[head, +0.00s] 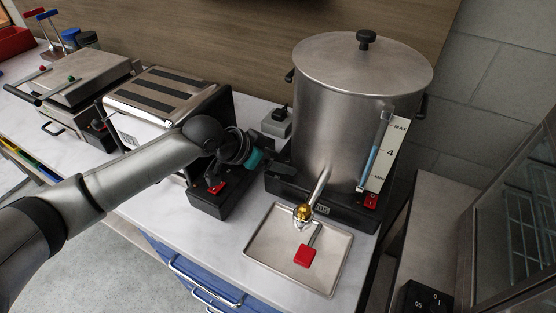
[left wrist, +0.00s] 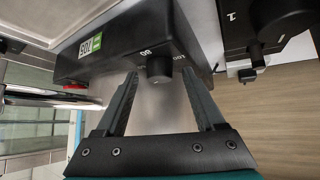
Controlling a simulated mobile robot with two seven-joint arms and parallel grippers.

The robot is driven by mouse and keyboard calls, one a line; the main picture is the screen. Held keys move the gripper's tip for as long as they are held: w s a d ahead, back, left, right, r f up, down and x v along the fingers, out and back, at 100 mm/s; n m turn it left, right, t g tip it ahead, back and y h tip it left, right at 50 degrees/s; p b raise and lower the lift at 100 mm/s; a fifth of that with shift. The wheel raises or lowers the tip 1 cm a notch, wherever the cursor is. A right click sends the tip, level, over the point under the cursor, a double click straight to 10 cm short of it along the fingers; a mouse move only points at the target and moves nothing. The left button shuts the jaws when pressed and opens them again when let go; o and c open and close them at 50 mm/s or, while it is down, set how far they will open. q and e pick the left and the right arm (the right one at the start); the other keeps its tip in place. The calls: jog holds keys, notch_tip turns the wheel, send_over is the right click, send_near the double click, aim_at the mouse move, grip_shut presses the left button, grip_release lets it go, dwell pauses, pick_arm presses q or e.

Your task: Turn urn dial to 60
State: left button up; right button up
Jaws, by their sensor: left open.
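The steel urn (head: 345,110) stands on a black base (head: 345,212) on the counter. My left gripper (head: 280,173) is at the left side of this base, with its fingers pointing toward it. In the left wrist view, a black round dial (left wrist: 160,68) sits on the base with small white numerals beside it, which look upside down. The open fingers of my left gripper (left wrist: 163,88) are on either side of the dial, with visible gaps. The dial is hidden in the head view, and its exact setting is hard to read. My right gripper is not in view.
A toaster (head: 165,95) stands left of the urn, close behind my left arm. A drip tray (head: 260,250) lies below the urn's tap (head: 303,211), whose red-ended lever hangs over it. Another black knob (left wrist: 280,20) shows in the left wrist view.

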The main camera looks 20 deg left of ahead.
pick_arm(q)
grip_shut()
dwell(0.5)
jog(key=shift+w+a+f+m+g+h+b, duration=0.15)
jog(key=shift+m+g+h+b, duration=0.35)
jog(key=shift+m, duration=0.5)
jog(key=shift+w+m+g+h+b, duration=0.1)
jog(key=shift+m+g+h+b, duration=0.4)
jog(key=shift+m+b, duration=0.4)
jog(key=shift+m+g+h+b, duration=0.3)
jog(key=shift+m+g+b, duration=0.5)
jog(key=shift+m, duration=0.2)
